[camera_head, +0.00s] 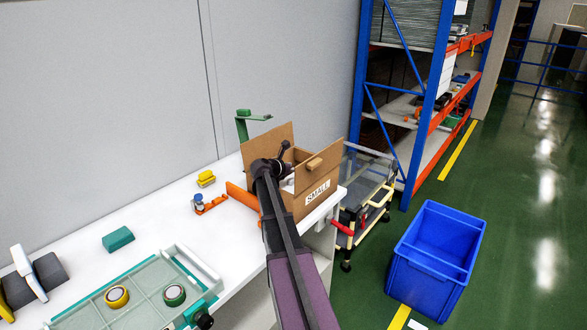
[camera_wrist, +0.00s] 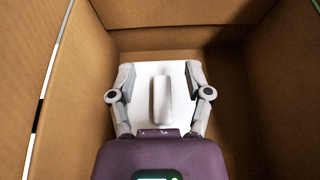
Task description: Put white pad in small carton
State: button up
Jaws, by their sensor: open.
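The small carton (camera_head: 318,193), brown with a "SMALL" label and raised flaps, stands open at the right end of the white table. My gripper reaches down into it, and its fingers are hidden in the head view. In the wrist view, my gripper (camera_wrist: 160,72) is open inside the carton's brown walls (camera_wrist: 70,100). The white pad (camera_wrist: 143,90), a pale square plate with a raised ridge in the middle, lies inside the carton between the two fingers. I cannot tell whether the fingers touch its sides.
An orange part (camera_head: 243,197) stands against the carton's left side. A green bracket (camera_head: 243,128) is behind it. A tray (camera_head: 140,290) with tape rolls and a green block (camera_head: 118,239) lie to the left. A blue bin (camera_head: 430,270) is on the floor at right.

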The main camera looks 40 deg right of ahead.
jog(key=shift+r, duration=0.1)
jog(key=shift+r+p, duration=0.55)
jog(key=shift+p, duration=0.1)
jog(key=p+v, duration=0.4)
jog(key=v, duration=0.8)
jog(key=shift+r+p, duration=0.1)
jog(key=shift+p, duration=0.2)
